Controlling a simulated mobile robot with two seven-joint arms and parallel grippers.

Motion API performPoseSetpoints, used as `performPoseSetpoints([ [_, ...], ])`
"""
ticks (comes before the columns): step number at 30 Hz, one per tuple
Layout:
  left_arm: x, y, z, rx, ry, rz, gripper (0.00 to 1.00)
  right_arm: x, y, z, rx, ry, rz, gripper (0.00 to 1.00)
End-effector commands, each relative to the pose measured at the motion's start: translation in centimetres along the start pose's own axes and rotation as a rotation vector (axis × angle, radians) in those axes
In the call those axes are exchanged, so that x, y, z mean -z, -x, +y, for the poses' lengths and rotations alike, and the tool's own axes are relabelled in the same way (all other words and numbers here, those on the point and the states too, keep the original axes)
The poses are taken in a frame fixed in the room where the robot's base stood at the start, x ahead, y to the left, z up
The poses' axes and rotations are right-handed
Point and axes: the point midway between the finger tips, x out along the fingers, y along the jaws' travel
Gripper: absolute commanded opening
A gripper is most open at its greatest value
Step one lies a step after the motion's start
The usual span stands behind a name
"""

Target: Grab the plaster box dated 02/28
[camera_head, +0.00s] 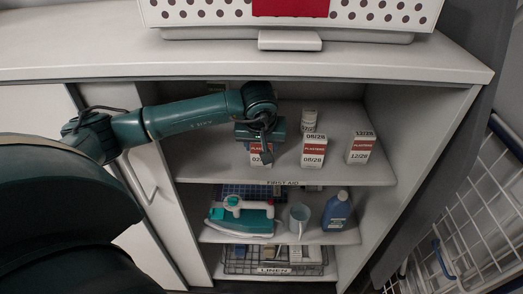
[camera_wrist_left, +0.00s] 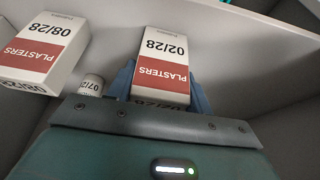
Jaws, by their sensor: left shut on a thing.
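The plaster box dated 02/28 (camera_wrist_left: 162,72) is white with a red PLASTERS band. It appears upside down in the left wrist view, between the blue fingers of my left gripper (camera_wrist_left: 160,88). In the head view the same box (camera_head: 260,158) is on the top shelf, partly hidden by my left gripper (camera_head: 261,140). My left gripper is shut on this box. The plaster box dated 08/28 (camera_head: 313,150) stands just to the right and also shows in the left wrist view (camera_wrist_left: 38,55). The plaster box dated 12/28 (camera_head: 361,147) stands further right. My right gripper is not in view.
A small white container (camera_head: 309,120) stands behind the 08/28 box. The shelf (camera_head: 350,176) has a FIRST AID label. The worktop (camera_head: 440,66) overhangs the shelf. A wire rack (camera_head: 480,205) stands at the right.

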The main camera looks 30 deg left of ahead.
Motion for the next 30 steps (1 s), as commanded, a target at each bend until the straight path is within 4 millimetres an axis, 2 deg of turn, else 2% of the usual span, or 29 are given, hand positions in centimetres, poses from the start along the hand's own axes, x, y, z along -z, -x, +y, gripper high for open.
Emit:
performPoseSetpoints([
  [3, 0.0, 0.0, 0.0, 0.000, 0.000, 0.001, 0.28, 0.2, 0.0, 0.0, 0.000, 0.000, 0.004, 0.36],
  [11, 0.1, 0.2, 0.0, 0.000, 0.001, 0.001, 0.28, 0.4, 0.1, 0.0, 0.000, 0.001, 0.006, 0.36],
  [17, 0.9, 2.0, 0.0, -0.002, 0.001, 0.002, 0.28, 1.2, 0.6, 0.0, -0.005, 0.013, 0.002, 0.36],
  [20, -1.2, 2.2, 0.0, -0.001, -0.005, 0.000, 0.28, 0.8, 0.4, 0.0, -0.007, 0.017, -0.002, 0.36],
  [30, -9.8, 5.5, 0.0, -0.004, -0.006, -0.001, 0.28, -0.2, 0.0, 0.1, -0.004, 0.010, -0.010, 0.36],
])
